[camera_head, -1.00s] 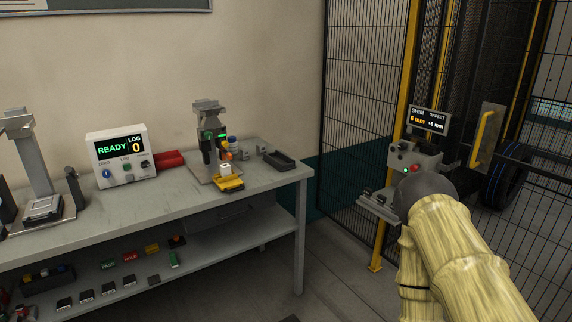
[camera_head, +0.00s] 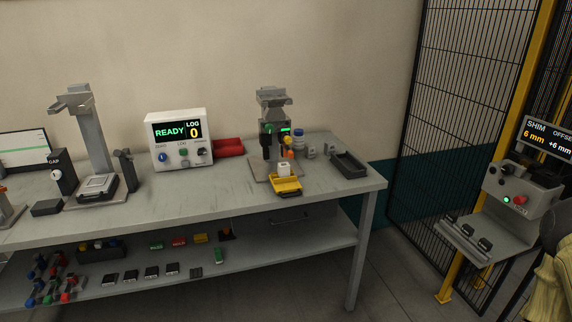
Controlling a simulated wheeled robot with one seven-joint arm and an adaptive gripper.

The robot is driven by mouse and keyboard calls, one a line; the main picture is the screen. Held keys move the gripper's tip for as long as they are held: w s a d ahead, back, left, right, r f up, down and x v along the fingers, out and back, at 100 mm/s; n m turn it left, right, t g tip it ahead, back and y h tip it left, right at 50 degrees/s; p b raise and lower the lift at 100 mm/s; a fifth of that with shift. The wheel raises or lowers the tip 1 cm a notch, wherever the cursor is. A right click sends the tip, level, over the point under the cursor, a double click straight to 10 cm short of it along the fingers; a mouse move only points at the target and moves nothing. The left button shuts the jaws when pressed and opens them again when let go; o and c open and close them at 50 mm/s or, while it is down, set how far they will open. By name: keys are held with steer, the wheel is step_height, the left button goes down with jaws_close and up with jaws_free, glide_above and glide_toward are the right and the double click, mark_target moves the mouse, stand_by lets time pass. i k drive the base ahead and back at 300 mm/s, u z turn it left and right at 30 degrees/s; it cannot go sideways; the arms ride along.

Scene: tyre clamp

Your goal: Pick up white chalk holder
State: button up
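I cannot tell for sure which thing is the white chalk holder. A small white block (camera_head: 284,168) stands on the bench, just behind a yellow tray-like piece (camera_head: 287,186) at the foot of a grey stand (camera_head: 268,112). It is too small to make out in detail. Part of my pale yellow arm shows at the lower right edge, well away from the bench. My gripper is out of the picture.
The bench (camera_head: 215,212) carries a READY/LOG display box (camera_head: 179,138), a red bin (camera_head: 229,147), a dark tray (camera_head: 349,165) and a tall grey stand (camera_head: 93,140) at left. Small items lie on its lower shelf. A mesh fence (camera_head: 440,120) and a control panel (camera_head: 517,190) stand at right.

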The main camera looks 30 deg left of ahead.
mark_target(284, 168)
steer(key=u, duration=0.5)
steer(key=i, duration=0.65)
steer(key=u, duration=0.7)
